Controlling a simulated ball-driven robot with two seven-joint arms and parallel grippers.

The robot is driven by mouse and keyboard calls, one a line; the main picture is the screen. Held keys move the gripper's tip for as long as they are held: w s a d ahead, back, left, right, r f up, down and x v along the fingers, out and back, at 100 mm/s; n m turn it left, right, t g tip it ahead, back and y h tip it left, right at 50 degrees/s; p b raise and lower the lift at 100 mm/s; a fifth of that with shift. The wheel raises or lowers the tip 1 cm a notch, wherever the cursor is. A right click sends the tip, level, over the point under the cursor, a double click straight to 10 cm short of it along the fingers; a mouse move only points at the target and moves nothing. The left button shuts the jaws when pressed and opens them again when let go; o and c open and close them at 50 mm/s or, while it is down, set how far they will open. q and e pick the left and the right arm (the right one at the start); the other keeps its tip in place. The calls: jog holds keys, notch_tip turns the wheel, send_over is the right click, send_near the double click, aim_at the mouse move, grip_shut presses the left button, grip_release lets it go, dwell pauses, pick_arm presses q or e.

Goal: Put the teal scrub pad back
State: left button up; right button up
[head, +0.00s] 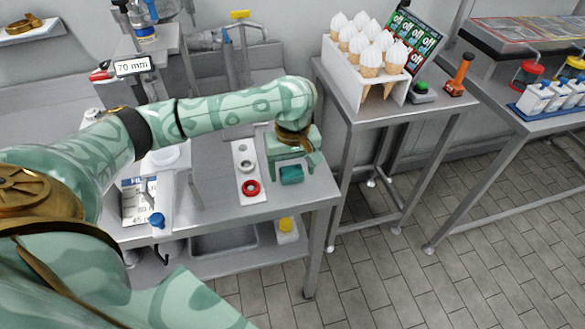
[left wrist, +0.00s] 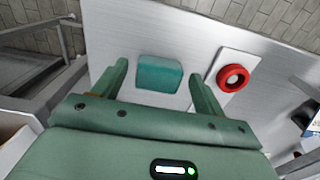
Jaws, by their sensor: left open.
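The teal scrub pad (head: 291,175) lies on the steel table (head: 222,198), near its right end. It also shows in the left wrist view (left wrist: 160,74), between and a little beyond my two fingers, with gaps at both sides. My left gripper (head: 295,164) is open and empty over the pad, pointing down at it. The left wrist view shows its fingers (left wrist: 159,80) spread wide, one to each side of the pad. I cannot tell the exact height of the fingertips above the table. My right gripper does not show.
A white strip with a red ring (head: 251,188) and paler rings lies just left of the pad. A labelled white bag (head: 137,203) is further left. A lower shelf holds a yellow-capped container (head: 287,229). A separate table to the right bears a cone rack (head: 370,68).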

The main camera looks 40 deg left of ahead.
aim_at(293, 172)
pick_arm(q)
notch_tip(293, 172, up, 12)
jog(key=p, duration=0.6)
jog(key=shift+f+p, duration=0.15)
jog(key=shift+p, duration=0.25)
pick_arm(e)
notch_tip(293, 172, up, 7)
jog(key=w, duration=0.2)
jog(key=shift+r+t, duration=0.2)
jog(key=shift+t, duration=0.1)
pick_arm(q)
jog(key=shift+d+f, duration=0.1)
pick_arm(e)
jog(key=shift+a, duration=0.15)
